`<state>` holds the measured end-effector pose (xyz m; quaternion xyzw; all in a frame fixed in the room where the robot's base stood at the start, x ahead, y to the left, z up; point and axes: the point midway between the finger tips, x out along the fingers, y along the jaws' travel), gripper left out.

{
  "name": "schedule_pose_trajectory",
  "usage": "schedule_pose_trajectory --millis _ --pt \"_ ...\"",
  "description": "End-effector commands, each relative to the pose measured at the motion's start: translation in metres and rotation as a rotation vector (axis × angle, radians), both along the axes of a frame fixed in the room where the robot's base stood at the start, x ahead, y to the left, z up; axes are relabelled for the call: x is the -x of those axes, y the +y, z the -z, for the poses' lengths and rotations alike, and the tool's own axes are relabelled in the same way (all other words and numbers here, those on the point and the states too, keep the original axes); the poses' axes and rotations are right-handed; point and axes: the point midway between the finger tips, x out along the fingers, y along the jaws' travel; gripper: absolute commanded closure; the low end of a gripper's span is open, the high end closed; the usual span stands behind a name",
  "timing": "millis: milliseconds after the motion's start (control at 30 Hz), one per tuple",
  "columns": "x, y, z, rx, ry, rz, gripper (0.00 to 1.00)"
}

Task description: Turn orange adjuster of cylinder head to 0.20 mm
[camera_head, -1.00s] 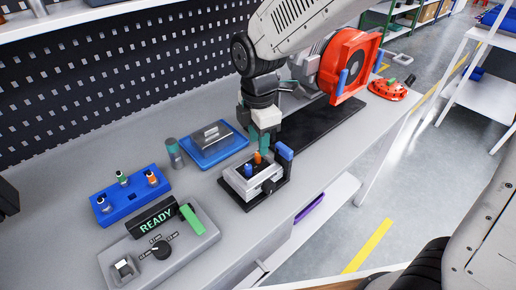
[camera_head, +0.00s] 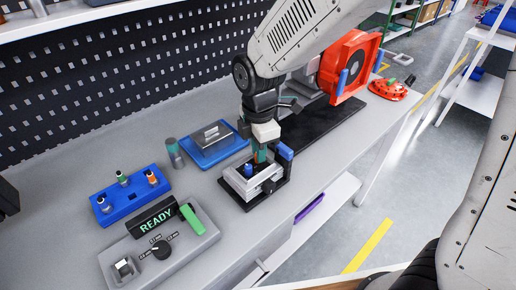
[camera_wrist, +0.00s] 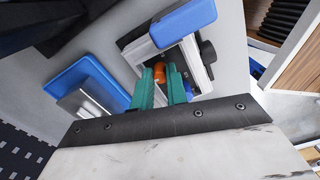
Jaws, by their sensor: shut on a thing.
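The cylinder head is a silver block (camera_head: 240,183) on a black base on the bench, with a blue adjuster (camera_head: 248,169) on its top. The orange adjuster (camera_wrist: 160,73) shows in the wrist view between the green fingertips of my gripper (camera_wrist: 165,82). In the head view my gripper (camera_head: 260,153) points down over the far right part of the block and mostly hides the orange adjuster. My gripper is shut on the orange adjuster. I cannot read its setting.
A blue block with several coloured-topped pegs (camera_head: 130,196) and a grey panel with a READY display (camera_head: 157,226) and a dial lie to the left. A blue tray (camera_head: 224,154) with a metal part lies behind. A blue handle (camera_head: 285,152) stands close right of my gripper.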

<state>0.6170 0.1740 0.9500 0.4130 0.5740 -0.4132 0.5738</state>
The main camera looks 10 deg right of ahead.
Motion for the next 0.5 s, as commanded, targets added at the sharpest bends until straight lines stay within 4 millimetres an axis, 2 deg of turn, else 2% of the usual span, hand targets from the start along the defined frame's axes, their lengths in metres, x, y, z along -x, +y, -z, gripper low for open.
schedule_pose_trajectory --millis 267,500 --pt "0.0002 0.0000 -0.0004 0.000 0.000 0.103 1.00" --pt "0.0008 0.0001 -0.0004 0.000 0.000 0.298 1.00"
